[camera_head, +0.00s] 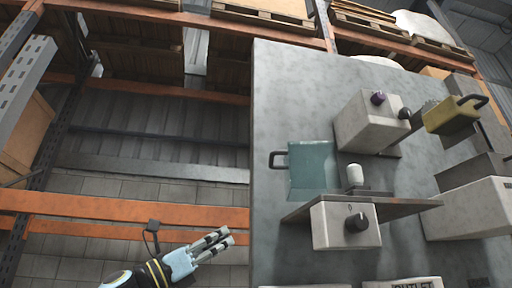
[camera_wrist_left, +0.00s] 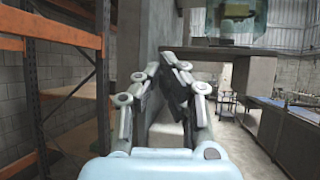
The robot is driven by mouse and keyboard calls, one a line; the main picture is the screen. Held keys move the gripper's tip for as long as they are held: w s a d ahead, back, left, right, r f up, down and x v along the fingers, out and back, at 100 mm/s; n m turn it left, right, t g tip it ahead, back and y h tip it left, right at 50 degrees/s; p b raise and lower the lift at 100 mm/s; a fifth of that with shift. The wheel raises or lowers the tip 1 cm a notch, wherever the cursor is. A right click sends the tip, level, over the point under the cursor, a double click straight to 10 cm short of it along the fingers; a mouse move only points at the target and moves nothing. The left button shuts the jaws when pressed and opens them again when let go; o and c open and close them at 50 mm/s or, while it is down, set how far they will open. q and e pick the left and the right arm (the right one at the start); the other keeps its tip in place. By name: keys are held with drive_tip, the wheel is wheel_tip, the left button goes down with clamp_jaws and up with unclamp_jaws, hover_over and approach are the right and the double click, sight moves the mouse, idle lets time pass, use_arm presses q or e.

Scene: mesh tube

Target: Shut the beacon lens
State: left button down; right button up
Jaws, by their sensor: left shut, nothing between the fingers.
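A teal see-through lens (camera_head: 312,168) with a dark handle (camera_head: 278,159) stands swung out to the left on the grey panel. Beside it a small white beacon (camera_head: 355,176) sits on a shelf, uncovered and apart from the lens. My left gripper (camera_head: 222,236) is below and left of the lens, shut and empty, touching nothing. Its fingers also show in the left wrist view (camera_wrist_left: 167,68). A teal see-through piece (camera_wrist_left: 235,18), probably the lens, shows at the top there. My right gripper is out of view.
Orange racking (camera_head: 100,209) stands behind. The space left of the panel is free.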

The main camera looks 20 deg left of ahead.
use_arm(q)
drive_tip(key=s+a+r+m+g+y+p, duration=0.15)
drive_tip(key=s+r+m+g, duration=0.3)
drive_tip(key=r+m, duration=0.55)
drive_tip(key=s+r+m+g+y, duration=0.25)
drive_tip(key=s+r+m, duration=0.35)
drive_tip(key=r+m, duration=0.4)
drive_tip(key=w+d+f+p, duration=0.1)
drive_tip(key=w+d+p, duration=0.1)
drive_tip(key=d, duration=0.4)
drive_tip(key=w+d+f+m+p, duration=0.1)
drive_tip(key=w+d+p, duration=0.2)
drive_tip(key=d, duration=0.2)
drive_tip(key=shift+d+f+h+p, duration=0.35)
drive_tip(key=shift+d+h, duration=0.05)
drive_tip(key=shift+w, duration=0.1)
